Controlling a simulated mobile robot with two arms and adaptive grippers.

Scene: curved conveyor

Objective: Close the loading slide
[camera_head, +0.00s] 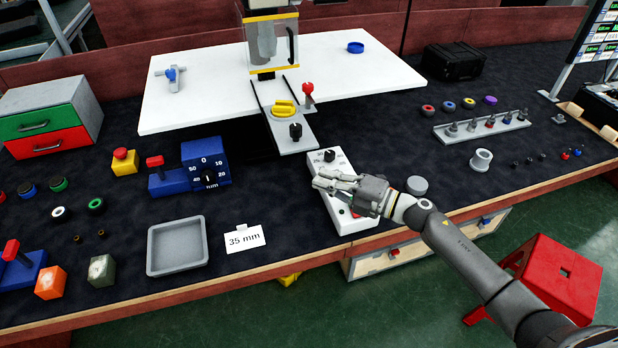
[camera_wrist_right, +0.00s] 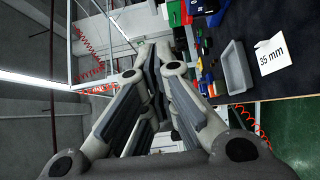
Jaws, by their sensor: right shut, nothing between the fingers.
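The loading slide appears to be the grey plate (camera_head: 292,138) sticking out from the front of the white table (camera_head: 372,75). The gripper hides part of the box. My left gripper is not in view.
A red-topped lever (camera_head: 308,92) stands right of the slide. A blue dial box (camera_head: 206,163) stands to the left. A grey tray (camera_head: 178,246) and a 35 mm card (camera_head: 245,238) lie at the front. Dark bench right of the control box is partly free.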

